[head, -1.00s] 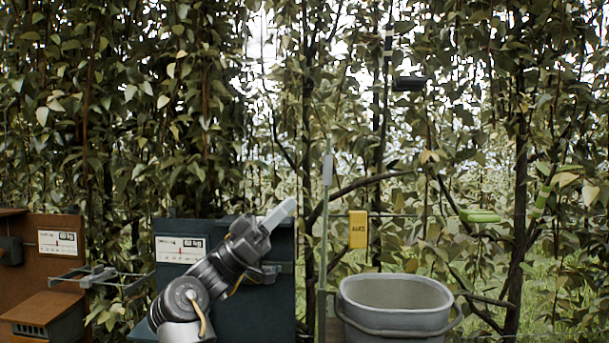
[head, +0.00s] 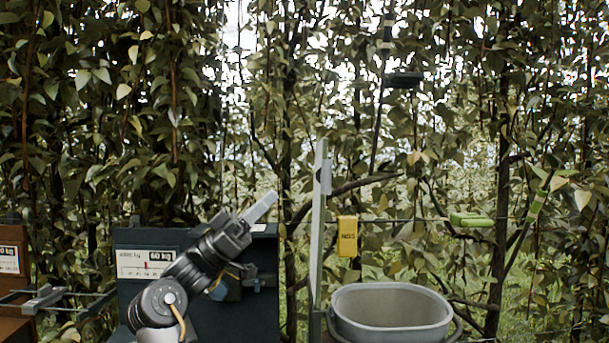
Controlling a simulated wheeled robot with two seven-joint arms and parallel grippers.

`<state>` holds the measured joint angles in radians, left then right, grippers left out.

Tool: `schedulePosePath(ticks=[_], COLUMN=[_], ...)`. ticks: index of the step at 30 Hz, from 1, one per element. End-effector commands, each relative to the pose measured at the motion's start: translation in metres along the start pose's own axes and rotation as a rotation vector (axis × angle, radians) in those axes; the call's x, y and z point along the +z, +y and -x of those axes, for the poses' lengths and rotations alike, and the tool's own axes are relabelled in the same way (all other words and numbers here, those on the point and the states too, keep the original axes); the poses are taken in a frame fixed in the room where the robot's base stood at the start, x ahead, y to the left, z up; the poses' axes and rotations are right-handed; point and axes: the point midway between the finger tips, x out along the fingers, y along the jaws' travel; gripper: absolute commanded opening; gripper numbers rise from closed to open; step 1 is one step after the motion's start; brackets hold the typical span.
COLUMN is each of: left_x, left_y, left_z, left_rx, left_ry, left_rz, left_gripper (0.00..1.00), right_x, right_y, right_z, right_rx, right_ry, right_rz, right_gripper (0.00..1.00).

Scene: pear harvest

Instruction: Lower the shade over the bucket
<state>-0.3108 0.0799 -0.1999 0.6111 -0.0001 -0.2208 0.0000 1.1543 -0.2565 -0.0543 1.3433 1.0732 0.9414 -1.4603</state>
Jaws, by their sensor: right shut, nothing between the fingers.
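A grey oval bucket (head: 340,314) stands at the lower right of centre, its rim and inside showing and its base cut off by the picture edge. A tall, thin, pale upright panel (head: 317,225), seen nearly edge-on, stands just left of the bucket; it appears to be the shade, raised. A small grey block (head: 326,177) sits on its right side near the top. My right gripper (head: 271,198) is shut and empty, pointing up and right. In the picture it is left of the panel, with a gap between them. My left gripper is not in view.
A dark blue board (head: 245,315) with a kg scale label (head: 145,263) stands behind my right arm. A brown unit (head: 12,325) is at the far left. A yellow tag (head: 347,236) hangs above the bucket, and a green clip (head: 470,220) is on the wire. Leafy branches fill the back.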

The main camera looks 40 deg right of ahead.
Motion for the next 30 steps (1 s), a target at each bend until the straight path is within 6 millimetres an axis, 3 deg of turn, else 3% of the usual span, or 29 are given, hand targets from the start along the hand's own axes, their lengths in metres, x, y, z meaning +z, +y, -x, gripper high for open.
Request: schedulePosePath(ticks=[1,6,12,20,30], left_x=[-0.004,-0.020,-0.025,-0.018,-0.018], left_y=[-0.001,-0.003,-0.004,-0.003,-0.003], left_z=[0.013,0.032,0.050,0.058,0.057], left_rx=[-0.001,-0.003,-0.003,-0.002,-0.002], left_ry=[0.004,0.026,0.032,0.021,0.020], left_rz=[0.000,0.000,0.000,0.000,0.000], left_gripper=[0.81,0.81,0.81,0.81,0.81], right_x=[-0.005,-0.005,0.011,0.026,0.028], right_y=[0.000,0.000,0.000,0.000,0.000], right_z=[-0.016,-0.051,-0.073,-0.082,-0.082], right_rx=[0.004,0.001,-0.001,-0.002,-0.002], right_ry=[0.002,0.000,0.002,0.002,0.001], right_rz=[-0.001,-0.002,-0.001,-0.001,-0.001], right_gripper=[0.00,0.00,0.00,0.00,0.00])
